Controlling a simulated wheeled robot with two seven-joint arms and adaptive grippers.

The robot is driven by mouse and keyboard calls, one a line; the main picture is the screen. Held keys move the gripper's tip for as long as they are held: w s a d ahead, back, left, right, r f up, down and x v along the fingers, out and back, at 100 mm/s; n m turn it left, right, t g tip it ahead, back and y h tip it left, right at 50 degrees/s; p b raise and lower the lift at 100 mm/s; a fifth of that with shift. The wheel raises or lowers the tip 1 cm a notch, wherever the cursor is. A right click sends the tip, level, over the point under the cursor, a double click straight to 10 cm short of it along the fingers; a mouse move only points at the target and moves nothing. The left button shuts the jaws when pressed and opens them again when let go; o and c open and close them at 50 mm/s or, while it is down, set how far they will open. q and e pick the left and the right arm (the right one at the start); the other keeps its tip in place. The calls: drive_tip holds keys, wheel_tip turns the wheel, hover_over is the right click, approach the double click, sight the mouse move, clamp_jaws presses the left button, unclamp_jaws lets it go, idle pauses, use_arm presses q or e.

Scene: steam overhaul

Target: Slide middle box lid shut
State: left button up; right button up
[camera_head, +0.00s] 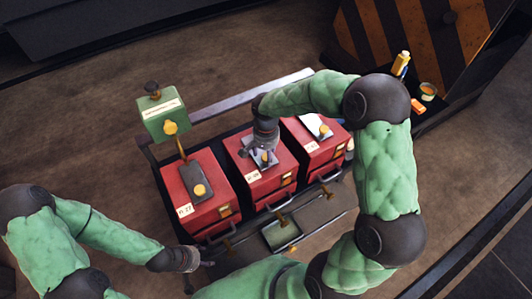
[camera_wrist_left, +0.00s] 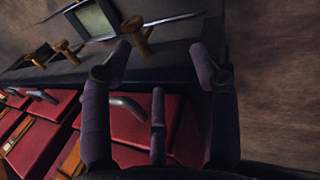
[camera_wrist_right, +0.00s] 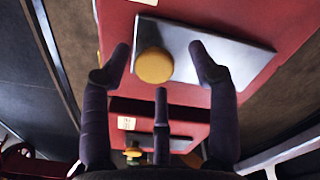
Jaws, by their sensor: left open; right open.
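The middle red box (camera_head: 271,184) stands between two similar red boxes. Its grey metal lid with a round yellow knob (camera_head: 264,157) lies on top, partly hidden by my right gripper (camera_head: 262,151). In the right wrist view, the lid plate (camera_wrist_right: 225,62) lies askew on a red top. My right gripper (camera_wrist_right: 160,62) is open, with its fingertips either side of the knob (camera_wrist_right: 154,65); contact is unclear. How far the lid covers any opening cannot be told. My left gripper (camera_head: 205,265) is open and empty near the front left; it also shows in the left wrist view (camera_wrist_left: 163,62).
The left red box (camera_head: 210,212) and right red box (camera_head: 328,150) flank the middle one. A green box (camera_head: 163,122) on a post stands behind the left box. A framed panel (camera_head: 281,232) and metal rods lie in front. A striped panel (camera_head: 425,35) stands at upper right.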

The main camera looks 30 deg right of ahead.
drive_tip(key=shift+r, duration=0.1)
wheel_tip(320, 180, up, 12)
idle(0.5)
drive_tip(key=shift+f, duration=0.2)
